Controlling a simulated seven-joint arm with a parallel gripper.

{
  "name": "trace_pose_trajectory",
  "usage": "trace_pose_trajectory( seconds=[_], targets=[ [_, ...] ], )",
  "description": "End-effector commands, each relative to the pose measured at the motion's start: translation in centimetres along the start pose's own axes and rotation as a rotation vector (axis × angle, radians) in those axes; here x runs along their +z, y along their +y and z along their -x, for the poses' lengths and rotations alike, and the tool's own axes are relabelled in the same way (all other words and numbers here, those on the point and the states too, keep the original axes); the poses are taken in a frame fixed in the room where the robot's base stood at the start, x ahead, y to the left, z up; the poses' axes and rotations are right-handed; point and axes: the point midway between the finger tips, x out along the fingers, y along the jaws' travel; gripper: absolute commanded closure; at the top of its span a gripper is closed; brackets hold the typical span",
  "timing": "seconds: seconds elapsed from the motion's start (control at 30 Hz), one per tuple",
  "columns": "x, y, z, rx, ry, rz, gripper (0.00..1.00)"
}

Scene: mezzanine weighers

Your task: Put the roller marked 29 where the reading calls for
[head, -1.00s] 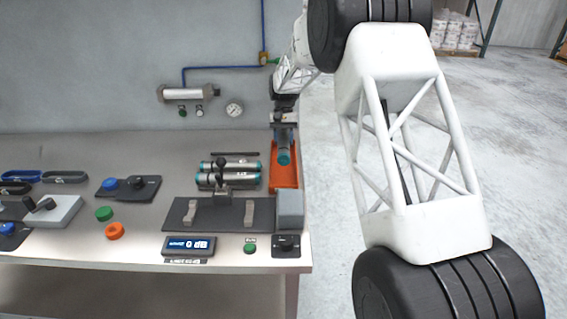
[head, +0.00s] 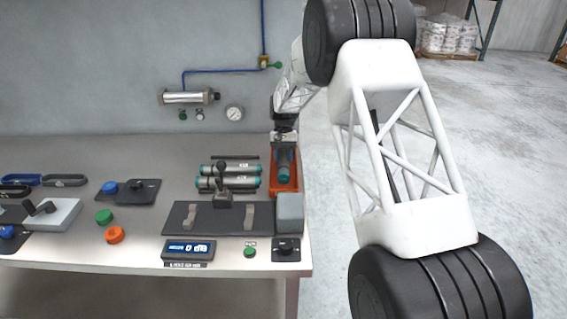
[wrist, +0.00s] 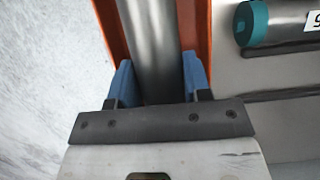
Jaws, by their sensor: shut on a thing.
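My gripper (head: 284,146) is shut on a dark metal roller (wrist: 150,45) with a teal end (head: 284,176). The wrist view shows the blue finger pads on both sides of the roller (head: 283,158). No number shows on it in either view. The roller is over or in a narrow orange tray (head: 295,187) at the table's right side; I cannot tell if it touches the bottom. Two teal-ended rollers (head: 232,168) (head: 226,183) lie left of the tray. A small blue display (head: 188,249) at the front reads 0 dB.
A green button (head: 250,250) and a dark knob (head: 286,248) are at the front edge. Left are several controls.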

Motion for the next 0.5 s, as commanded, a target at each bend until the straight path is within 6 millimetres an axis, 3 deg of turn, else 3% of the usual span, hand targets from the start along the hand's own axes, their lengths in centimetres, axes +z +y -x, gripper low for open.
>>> trace_pose_trajectory(
  seconds=[0.2,0.5],
  targets=[
    [-0.9,0.0,-2.1,0.0,0.0,0.0,0.99],
    [-1.0,0.0,-2.3,0.0,0.0,0.0,0.99]
  ],
)
